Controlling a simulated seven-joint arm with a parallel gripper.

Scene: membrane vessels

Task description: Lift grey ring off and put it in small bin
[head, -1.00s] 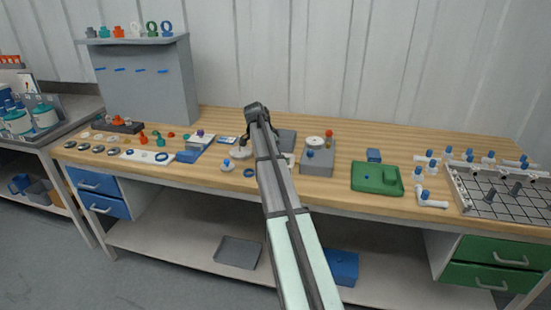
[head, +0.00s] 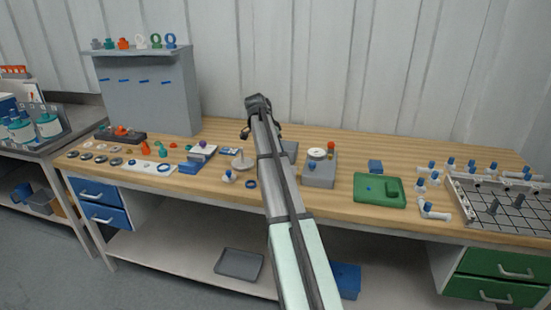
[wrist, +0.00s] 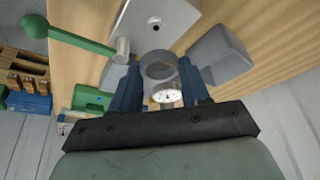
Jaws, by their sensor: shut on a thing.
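My gripper (wrist: 160,85) is shut on a grey ring (wrist: 157,64), which shows between its two blue fingers in the wrist view. In the head view my gripper (head: 246,132) is above a pale round base with a thin upright post (head: 241,160). The ring is too small or hidden to make out there. I cannot tell for sure which container is the small bin.
A grey box with a round white top (head: 319,170) stands right of the post. A blue ring (head: 251,184) and a blue-topped part (head: 229,176) lie in front. A grey tray (head: 239,264) and a blue bin (head: 346,280) are on the lower shelf.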

